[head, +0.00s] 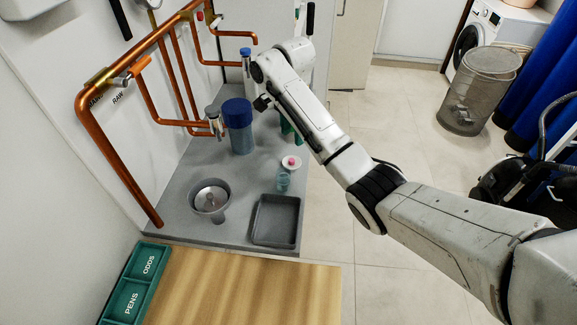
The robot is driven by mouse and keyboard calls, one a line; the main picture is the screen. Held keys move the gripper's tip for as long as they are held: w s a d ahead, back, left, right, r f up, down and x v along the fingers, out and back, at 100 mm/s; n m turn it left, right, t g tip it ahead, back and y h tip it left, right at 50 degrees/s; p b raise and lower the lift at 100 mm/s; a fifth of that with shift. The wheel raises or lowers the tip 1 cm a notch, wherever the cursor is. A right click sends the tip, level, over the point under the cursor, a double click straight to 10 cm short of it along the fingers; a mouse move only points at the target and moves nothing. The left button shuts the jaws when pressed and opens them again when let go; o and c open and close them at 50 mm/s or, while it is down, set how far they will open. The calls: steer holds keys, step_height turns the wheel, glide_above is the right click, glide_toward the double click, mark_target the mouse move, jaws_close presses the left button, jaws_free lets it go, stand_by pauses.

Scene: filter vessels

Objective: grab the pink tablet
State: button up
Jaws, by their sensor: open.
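The pink tablet (291,161) is a small pink spot on a round white dish (290,165). The dish sits toward the right side of the grey bench top, behind a small clear bluish cup (283,182). My gripper (262,103) is at the far end of my arm, above the back part of the bench near the blue-capped vessel. It is up and to the left of the tablet in the picture, well apart from it. Its jaws are small and dark here, open, with nothing seen between them.
A blue-capped vessel (239,125) stands left of the dish. A grey funnel bowl (210,198) and an empty dark tray (276,221) are in front. Copper pipes (120,165) line the wall. A wooden board (240,290) and green organiser (135,285) lie nearest.

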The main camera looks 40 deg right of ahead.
steer(key=b, duration=0.2)
glide_above(292, 160)
steer(key=f, duration=0.4)
steer(key=shift+s+a+f, duration=0.1)
steer(key=shift+s, duration=0.1)
steer(key=f, duration=0.3)
steer(key=f+p, duration=0.1)
steer(key=shift+w+f, duration=0.25)
steer(key=shift+f, duration=0.9)
steer(key=shift+c, duration=0.2)
